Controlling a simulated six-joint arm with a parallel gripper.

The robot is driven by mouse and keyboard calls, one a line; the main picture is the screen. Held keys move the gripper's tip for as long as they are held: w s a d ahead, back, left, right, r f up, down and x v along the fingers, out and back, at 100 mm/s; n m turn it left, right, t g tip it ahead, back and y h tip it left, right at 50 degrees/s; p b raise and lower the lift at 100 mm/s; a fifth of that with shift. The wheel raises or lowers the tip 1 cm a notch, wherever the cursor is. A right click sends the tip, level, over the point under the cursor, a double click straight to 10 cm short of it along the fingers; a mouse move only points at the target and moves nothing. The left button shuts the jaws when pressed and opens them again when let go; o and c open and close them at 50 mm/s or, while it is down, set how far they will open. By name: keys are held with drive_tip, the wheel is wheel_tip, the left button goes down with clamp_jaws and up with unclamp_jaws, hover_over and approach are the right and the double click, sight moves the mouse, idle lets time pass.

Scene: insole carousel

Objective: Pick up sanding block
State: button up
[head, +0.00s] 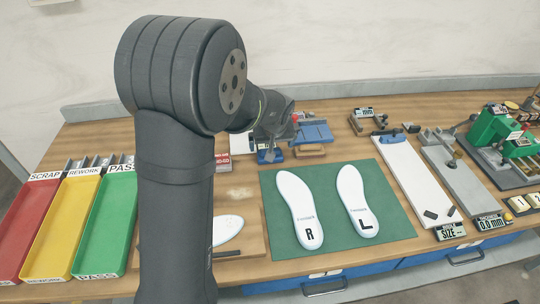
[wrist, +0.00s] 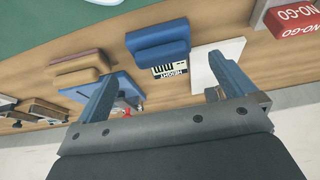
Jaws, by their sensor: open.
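Two small stepped blocks could be the sanding block; I cannot tell which one it is. A tan-and-brown block (head: 310,151) lies behind the green mat in the head view, and it shows at left in the wrist view (wrist: 80,68). A blue block (head: 270,156) lies to its left; in the wrist view it is at top centre (wrist: 158,42). My gripper (wrist: 162,70) is open and empty, its blue fingers apart. The blue block appears beyond the gap between the fingertips, not between the fingers. The arm hides much of the gripper in the head view.
A height display (wrist: 170,70) and a white plate (wrist: 218,66) lie near the blue block. A blue fixture (head: 314,132) stands behind the tan block. A red NO-GO piece (wrist: 295,20) is close by. Two white insoles (head: 300,210) lie on the green mat (head: 335,240).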

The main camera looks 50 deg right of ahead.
drive_tip(key=x, duration=0.5)
drive_tip(key=shift+a+f, duration=0.1)
drive_tip(key=c, duration=1.2)
drive_tip(key=shift+o, duration=0.2)
wheel_tip(320, 180, up, 5)
drive_tip(key=shift+f, duration=0.15)
drive_tip(key=s+a+r, duration=0.1)
drive_tip(key=s+r, duration=0.5)
drive_tip(key=s, duration=0.5)
drive_tip(key=shift+s+r, duration=0.2)
drive_tip(key=shift+s, duration=0.05)
drive_tip(key=shift+a, duration=0.15)
